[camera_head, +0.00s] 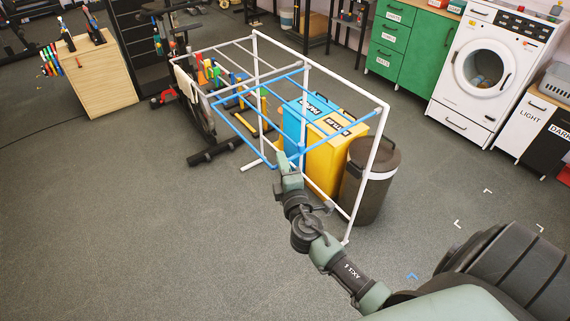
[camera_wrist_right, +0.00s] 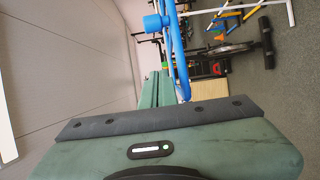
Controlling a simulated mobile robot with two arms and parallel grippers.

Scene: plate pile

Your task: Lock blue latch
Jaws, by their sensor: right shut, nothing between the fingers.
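A white pipe frame (camera_head: 380,140) stands in mid floor in the head view, with a blue pipe section (camera_head: 240,134) on its near side. My right gripper (camera_head: 282,158) is at the near lower corner of the blue section. In the right wrist view, a blue pipe (camera_wrist_right: 179,55) runs just beside the green fingers (camera_wrist_right: 158,86), which are shut with nothing between them. A short blue cylinder (camera_wrist_right: 153,22) sticks out from that pipe beyond the fingertips; it looks like the latch part. I cannot tell whether fingers and pipe touch. My left gripper is not in view.
Free floor (camera_head: 150,230) lies in front and left.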

